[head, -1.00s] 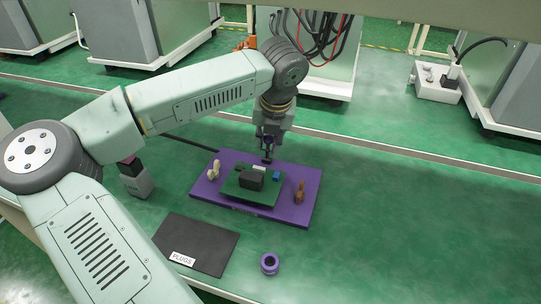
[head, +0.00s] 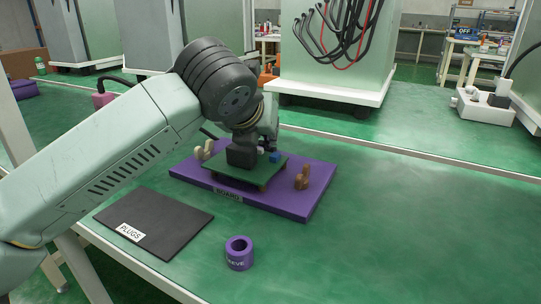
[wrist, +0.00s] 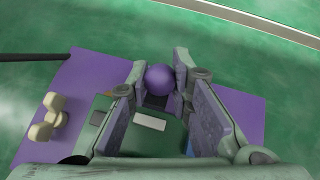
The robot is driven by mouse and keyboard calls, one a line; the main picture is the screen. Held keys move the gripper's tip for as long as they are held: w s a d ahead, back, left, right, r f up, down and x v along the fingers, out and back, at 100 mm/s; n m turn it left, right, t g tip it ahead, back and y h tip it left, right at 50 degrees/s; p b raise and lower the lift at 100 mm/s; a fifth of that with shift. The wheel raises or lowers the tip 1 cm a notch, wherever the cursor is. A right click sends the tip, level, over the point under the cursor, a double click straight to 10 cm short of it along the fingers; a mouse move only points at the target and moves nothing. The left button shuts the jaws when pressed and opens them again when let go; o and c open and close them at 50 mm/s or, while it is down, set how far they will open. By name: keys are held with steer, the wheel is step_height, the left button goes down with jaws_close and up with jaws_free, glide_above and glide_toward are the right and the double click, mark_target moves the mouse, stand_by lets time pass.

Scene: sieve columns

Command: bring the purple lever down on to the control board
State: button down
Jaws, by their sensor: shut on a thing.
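The purple lever's round knob (wrist: 160,79) shows in the wrist view between the two fingertips of my gripper (wrist: 161,73), which is shut on it. The knob is above the far part of the control board, a green plate (head: 218,176) on a purple base (head: 292,206). A dark block, a white strip and a blue block (head: 274,157) are on the plate. In the head view my gripper (head: 268,135) is largely hidden behind my wrist, and I cannot make out the lever there. The lever's lower end and its angle are hidden.
A pale fitting (head: 204,150) and a brown fitting (head: 302,179) stand on the base's left and right. A black mat marked PLUGS (head: 165,215) and a purple sleeve (head: 239,256) lie nearer. The bench (head: 410,235) is clear on the right.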

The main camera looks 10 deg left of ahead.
steer(key=shift+s+f+t+b, duration=0.3)
steer(key=shift+t+b, duration=0.2)
steer(key=shift+b, duration=0.65)
steer(key=shift+r+b, duration=0.2)
steer(key=shift+b, duration=0.1)
steer(key=c, duration=1.4)
jaws_free()
steer(key=shift+a, duration=0.1)
steer(key=v, duration=1.1)
steer(key=shift+s+a+f, duration=0.1)
steer(key=shift+a, duration=0.05)
steer(key=shift+s, duration=0.4)
